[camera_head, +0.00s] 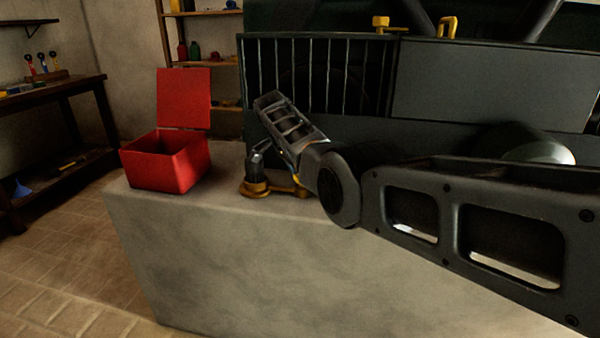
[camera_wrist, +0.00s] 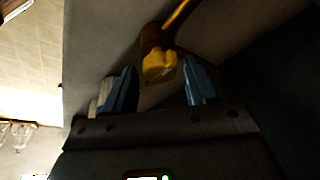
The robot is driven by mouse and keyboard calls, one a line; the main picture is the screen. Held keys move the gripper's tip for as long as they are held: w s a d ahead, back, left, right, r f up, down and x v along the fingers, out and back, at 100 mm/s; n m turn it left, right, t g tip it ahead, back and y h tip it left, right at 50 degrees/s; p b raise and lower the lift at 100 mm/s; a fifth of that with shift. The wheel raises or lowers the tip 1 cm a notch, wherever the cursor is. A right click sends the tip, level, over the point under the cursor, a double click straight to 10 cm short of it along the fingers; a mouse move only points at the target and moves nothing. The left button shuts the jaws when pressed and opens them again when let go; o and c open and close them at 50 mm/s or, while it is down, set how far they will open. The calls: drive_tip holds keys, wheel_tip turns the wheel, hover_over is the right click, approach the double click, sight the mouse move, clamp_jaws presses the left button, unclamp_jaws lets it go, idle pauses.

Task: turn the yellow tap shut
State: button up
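The yellow tap (camera_wrist: 159,64) shows in the wrist view as a small lobed yellow knob between my two blue fingers, with gaps on both sides. A brownish-orange pipe runs behind it. In the head view a yellow-brass fitting (camera_head: 256,189) with a short pipe sits on the pale stone block, right below my gripper (camera_head: 256,163); the knob itself is hidden or hard to make out there. My gripper (camera_wrist: 159,75) is open and empty, pointing down at the tap. I cannot tell how far the tap is turned.
An open red box (camera_head: 164,160) stands on the stone block (camera_head: 230,250) left of my gripper. A dark machine with a barred grille (camera_head: 320,75) rises close behind. Two yellow fittings (camera_head: 381,23) (camera_head: 447,27) sit on its top. A workbench (camera_head: 50,85) stands at the far left.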

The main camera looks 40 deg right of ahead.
drive_tip(key=shift+o, duration=0.4)
drive_tip(key=p+v, duration=0.1)
drive_tip(key=v, duration=0.6)
drive_tip(key=shift+r, duration=0.35)
drive_tip(key=shift+a, duration=0.2)
